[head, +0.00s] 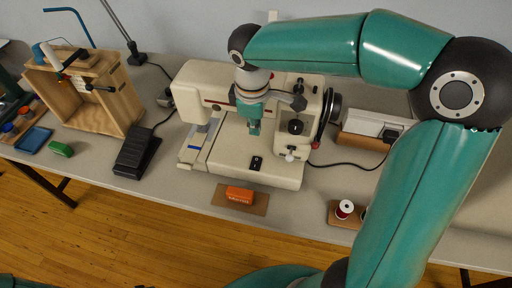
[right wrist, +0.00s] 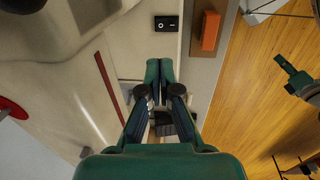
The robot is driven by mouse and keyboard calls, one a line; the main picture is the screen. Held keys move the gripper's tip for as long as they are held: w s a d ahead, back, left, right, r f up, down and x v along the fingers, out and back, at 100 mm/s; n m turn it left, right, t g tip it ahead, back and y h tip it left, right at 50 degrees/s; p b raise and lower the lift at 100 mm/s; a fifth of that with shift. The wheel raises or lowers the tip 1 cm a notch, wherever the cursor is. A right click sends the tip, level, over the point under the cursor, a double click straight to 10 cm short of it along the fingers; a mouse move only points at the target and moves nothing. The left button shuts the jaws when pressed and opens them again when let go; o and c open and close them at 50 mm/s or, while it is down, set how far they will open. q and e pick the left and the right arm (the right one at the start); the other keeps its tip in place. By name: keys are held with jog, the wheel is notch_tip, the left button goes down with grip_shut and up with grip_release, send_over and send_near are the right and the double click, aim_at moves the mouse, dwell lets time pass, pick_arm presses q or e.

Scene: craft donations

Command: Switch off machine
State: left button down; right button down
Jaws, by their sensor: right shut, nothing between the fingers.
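The machine is a cream sewing machine (head: 230,150) on the table. Its black rocker switch (head: 256,163) sits on the front of the flat bed; in the right wrist view the switch (right wrist: 166,23) shows two white marks, a ring and a bar. I cannot tell which side is pressed. My right gripper (head: 254,128) is shut and empty above the bed, behind the switch in the head view and apart from it. Its fingertips (right wrist: 160,66) are together in the right wrist view. Green and dark parts at that view's right edge may be my left gripper; its jaws are unclear.
An orange box (head: 239,195) lies on a brown board in front of the machine. A black pedal (head: 136,152) and wooden box stand left. Thread spools (head: 345,209) and a white box (head: 374,123) are right.

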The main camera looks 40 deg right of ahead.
aim_at(257, 159)
jog(key=f, duration=0.9)
jog(key=w+d+f, duration=0.1)
jog(key=f, duration=0.4)
jog(key=shift+d, duration=0.1)
jog(key=shift+d+f+b, duration=0.1)
jog(key=shift+f+b, duration=0.15)
jog(key=shift+b, duration=0.1)
jog(key=shift+r, duration=0.15)
